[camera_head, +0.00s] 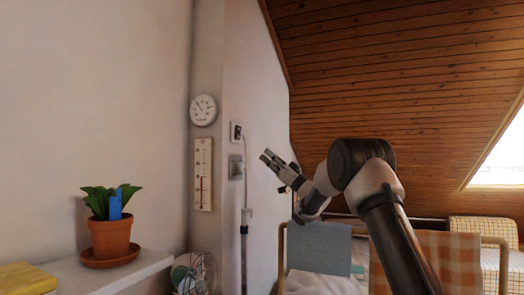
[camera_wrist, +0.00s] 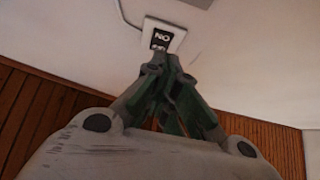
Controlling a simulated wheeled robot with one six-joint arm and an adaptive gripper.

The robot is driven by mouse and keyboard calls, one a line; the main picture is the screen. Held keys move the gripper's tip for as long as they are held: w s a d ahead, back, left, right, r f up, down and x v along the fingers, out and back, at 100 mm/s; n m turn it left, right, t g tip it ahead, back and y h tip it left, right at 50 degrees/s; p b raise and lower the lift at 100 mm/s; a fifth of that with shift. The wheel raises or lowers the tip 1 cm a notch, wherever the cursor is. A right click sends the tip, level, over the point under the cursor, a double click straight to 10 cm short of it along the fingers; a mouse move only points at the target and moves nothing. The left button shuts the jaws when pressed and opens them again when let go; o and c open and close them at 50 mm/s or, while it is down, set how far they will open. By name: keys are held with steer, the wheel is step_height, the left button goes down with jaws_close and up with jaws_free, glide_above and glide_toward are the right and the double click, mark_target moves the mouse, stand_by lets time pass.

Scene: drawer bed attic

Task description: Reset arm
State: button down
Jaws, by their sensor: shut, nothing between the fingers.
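My gripper (camera_head: 268,157) shows at the middle of the head view, at the end of my raised, bent arm. It points left toward the pale wall, and its fingers are together with nothing between them. In the wrist view the shut fingers (camera_wrist: 156,65) point up toward a white wall plate (camera_wrist: 172,32) with a dark label reading "NO". The gap between fingertips and plate is hard to judge.
A potted plant (camera_head: 110,222) with a blue tag stands on a white shelf (camera_head: 140,270) at left, near a yellow object (camera_head: 26,279). A round dial (camera_head: 203,110), thermometer (camera_head: 203,174) and switches (camera_head: 236,167) hang on the wall. A fan (camera_head: 190,275) and bed (camera_head: 315,283) are below.

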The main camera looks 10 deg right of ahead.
steer(key=shift+s+d+f, duration=0.25)
steer(key=shift+d+f, duration=0.05)
steer(key=shift+f, duration=0.25)
steer(key=s+d+r+m+t+h, duration=0.25)
steer(key=d+m+t+h, duration=0.35)
steer(key=h, duration=0.6)
steer(key=s+d+f+m+g+h, duration=0.3)
steer(key=s+h, duration=0.1)
steer(key=s, duration=0.2)
steer(key=s+d+f+m+g+h, duration=0.2)
steer(key=s+d+f+h, duration=0.15)
steer(key=s, duration=0.35)
steer(key=s+f+g, duration=0.4)
steer(key=s+f, duration=0.3)
steer(key=s, duration=0.5)
steer(key=s+f+g+h, duration=0.1)
steer(key=s+f+g, duration=0.3)
steer(key=s+f, duration=0.4)
steer(key=s+a+f+g, duration=0.1)
steer(key=s+f+g, duration=0.3)
steer(key=s, duration=1.3)
step_height(320, 180, down, 4)
steer(key=shift+s, duration=0.3)
steer(key=c, duration=2.2)
jaws_free()
